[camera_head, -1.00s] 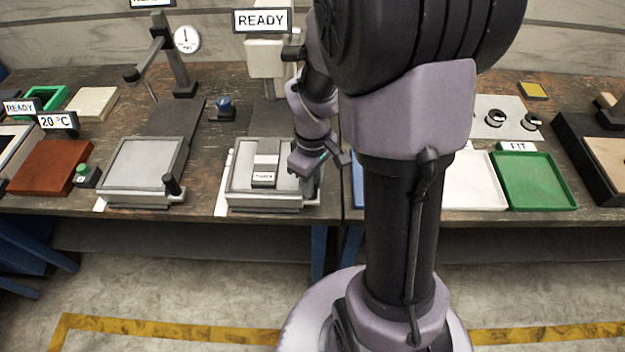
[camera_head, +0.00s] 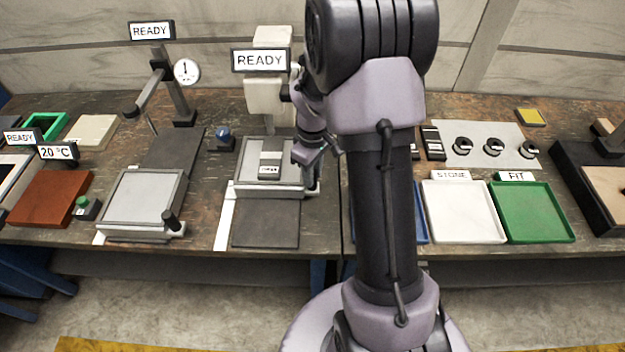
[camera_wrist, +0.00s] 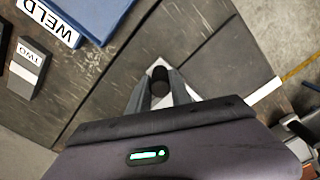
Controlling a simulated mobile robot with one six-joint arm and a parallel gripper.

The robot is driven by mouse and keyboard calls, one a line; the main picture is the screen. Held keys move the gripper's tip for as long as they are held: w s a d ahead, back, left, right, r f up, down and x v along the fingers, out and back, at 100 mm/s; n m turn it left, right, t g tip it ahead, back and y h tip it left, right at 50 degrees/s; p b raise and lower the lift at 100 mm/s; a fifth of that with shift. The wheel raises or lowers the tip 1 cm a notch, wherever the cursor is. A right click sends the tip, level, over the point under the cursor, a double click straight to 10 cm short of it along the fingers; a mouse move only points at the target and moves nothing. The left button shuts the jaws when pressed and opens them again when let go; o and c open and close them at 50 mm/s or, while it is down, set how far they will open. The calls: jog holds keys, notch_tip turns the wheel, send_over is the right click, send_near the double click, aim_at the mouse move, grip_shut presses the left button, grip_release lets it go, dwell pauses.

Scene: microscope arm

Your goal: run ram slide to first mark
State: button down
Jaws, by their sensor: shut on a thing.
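The ram slide (camera_head: 246,188) is a grey tray on the dark bed (camera_head: 265,226), under the white ram head (camera_head: 269,100) with the READY sign (camera_head: 261,60). A grey block (camera_head: 270,159) with a small label sits on it. My gripper (camera_head: 313,160) is at the slide's right front corner. In the wrist view my gripper (camera_wrist: 161,93) is shut on the slide's dark upright handle (camera_wrist: 160,74), between its two fingers. Bare bed shows in front of the slide. A white strip (camera_head: 224,215) runs along the bed's left side; I cannot make out any marks on it.
A second slide (camera_head: 140,197) with its own handle stands to the left, beside a dial gauge (camera_head: 187,71). A blue button box (camera_head: 222,140) sits between the stations. White (camera_head: 465,210) and green (camera_head: 535,210) trays lie right of my arm.

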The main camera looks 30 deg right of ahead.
jog(key=shift+w+d, duration=0.1)
jog(key=shift+w, duration=0.1)
jog(key=shift+s, duration=0.1)
jog(key=c, duration=1.2)
grip_release()
jog(key=shift+o, duration=0.2)
notch_tip(320, 180, up, 18)
jog(key=p, duration=0.6)
jog(key=shift+f, duration=0.25)
